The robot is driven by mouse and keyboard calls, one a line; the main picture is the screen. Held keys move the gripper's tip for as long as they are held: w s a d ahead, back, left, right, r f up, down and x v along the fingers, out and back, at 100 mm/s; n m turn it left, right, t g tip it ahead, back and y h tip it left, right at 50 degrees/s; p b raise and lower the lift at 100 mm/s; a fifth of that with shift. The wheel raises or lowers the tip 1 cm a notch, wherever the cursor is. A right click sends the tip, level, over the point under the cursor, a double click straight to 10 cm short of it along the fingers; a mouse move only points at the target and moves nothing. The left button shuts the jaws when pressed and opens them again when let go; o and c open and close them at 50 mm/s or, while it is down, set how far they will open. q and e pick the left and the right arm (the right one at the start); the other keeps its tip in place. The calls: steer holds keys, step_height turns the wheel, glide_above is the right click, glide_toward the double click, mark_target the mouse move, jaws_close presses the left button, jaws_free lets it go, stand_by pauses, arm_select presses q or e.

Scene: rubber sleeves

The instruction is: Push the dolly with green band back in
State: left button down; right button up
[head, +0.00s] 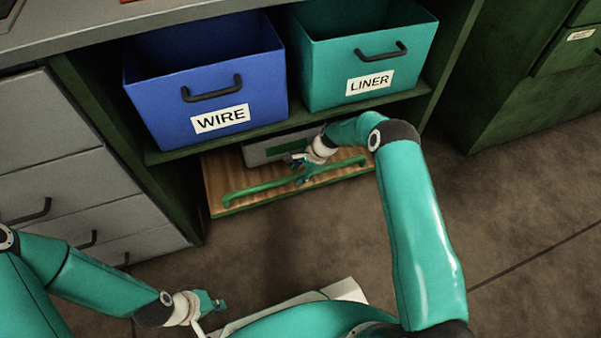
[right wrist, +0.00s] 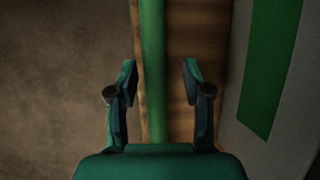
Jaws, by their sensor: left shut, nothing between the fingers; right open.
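The dolly is a wooden board (head: 216,180) low under the shelf, jutting out at the front, with a green handle bar (head: 240,191) along its front edge. A grey box with a green band (head: 262,152) stands on it, partly hidden by the shelf and my arm. My right gripper (head: 302,174) is at the handle bar. In the right wrist view its open fingers (right wrist: 160,82) lie on either side of the bar (right wrist: 152,40), with gaps to both. The green band (right wrist: 268,70) shows at the right there. My left gripper (head: 218,304) is shut and empty at the lower left.
A blue WIRE bin (head: 160,105) and a teal LINER bin (head: 325,75) stand on the shelf (head: 165,155) above the dolly. Grey drawers (head: 70,130) are at the left, a green cabinet (head: 510,100) at the right. The brown floor (head: 270,240) before the dolly is clear.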

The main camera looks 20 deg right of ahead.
steer(key=shift+d+r, duration=0.1)
steer(key=shift+r, duration=0.1)
steer(key=s+d, duration=0.6)
steer(key=d, duration=0.5)
steer(key=shift+r, duration=0.15)
steer(key=p+v, duration=1.1)
steer(key=v, duration=0.8)
steer(key=shift+d+r, duration=0.15)
steer(key=shift+r, duration=0.2)
stand_by(0.6)
steer(key=shift+w, duration=0.15)
